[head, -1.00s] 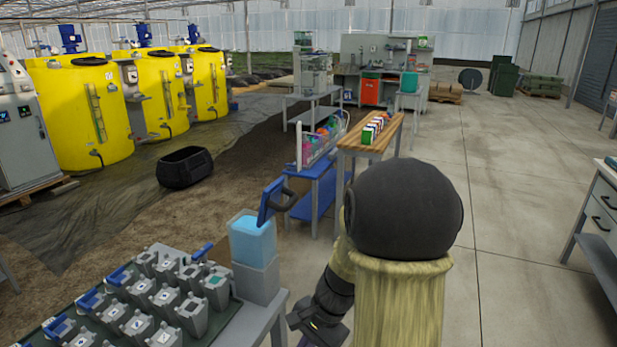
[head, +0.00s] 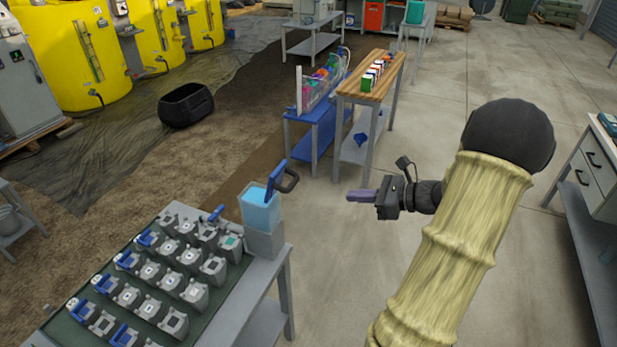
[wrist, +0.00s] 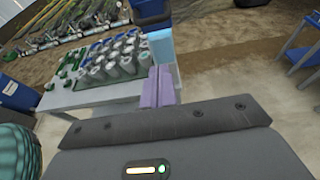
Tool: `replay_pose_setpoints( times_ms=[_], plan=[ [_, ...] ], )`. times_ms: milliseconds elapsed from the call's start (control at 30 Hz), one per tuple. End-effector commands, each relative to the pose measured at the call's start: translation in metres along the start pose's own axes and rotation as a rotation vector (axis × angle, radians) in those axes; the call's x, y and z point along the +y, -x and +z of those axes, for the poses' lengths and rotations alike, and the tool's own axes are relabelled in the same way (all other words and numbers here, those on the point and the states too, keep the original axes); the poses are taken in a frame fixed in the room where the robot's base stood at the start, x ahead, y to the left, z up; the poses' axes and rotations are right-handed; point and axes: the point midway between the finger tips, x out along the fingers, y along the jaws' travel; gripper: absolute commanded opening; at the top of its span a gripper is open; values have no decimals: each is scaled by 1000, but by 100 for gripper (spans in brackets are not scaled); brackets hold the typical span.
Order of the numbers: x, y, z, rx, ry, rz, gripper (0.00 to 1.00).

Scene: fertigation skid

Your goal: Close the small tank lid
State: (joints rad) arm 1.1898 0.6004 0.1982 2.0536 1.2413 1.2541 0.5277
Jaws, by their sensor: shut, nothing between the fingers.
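The small tank (head: 262,212) is a translucent box with light blue contents on a grey block at the table's right corner. Its blue lid (head: 275,178) stands open, tilted up, with a dark loop handle (head: 288,181) on its right side. In the wrist view the tank (wrist: 161,45) and the dark lid (wrist: 150,10) show at the top centre. My gripper (head: 350,196) is shut and empty, to the right of the lid and apart from it, pointing left. Its purple fingers (wrist: 158,88) appear in front of the tank in the wrist view.
Several grey units with blue clips (head: 150,270) fill the green tray left of the tank. A blue bench (head: 318,125) and a wooden-topped table (head: 372,85) stand behind. Concrete floor (head: 330,270) is clear around my gripper.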

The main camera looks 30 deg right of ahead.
Motion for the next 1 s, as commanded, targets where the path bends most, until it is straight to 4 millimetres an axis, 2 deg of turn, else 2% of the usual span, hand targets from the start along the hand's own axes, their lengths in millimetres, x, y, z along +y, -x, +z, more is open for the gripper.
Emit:
replay_pose_setpoints(
  times_ms=[267,433,967,1000],
  plan=[
    [1,-2,-1,2,2,4,0],
    [2,-15,0,2,2,7,0],
    [3,-105,0,3,2,9,0],
    [2,-108,8,3,5,7,0]
  ],
)
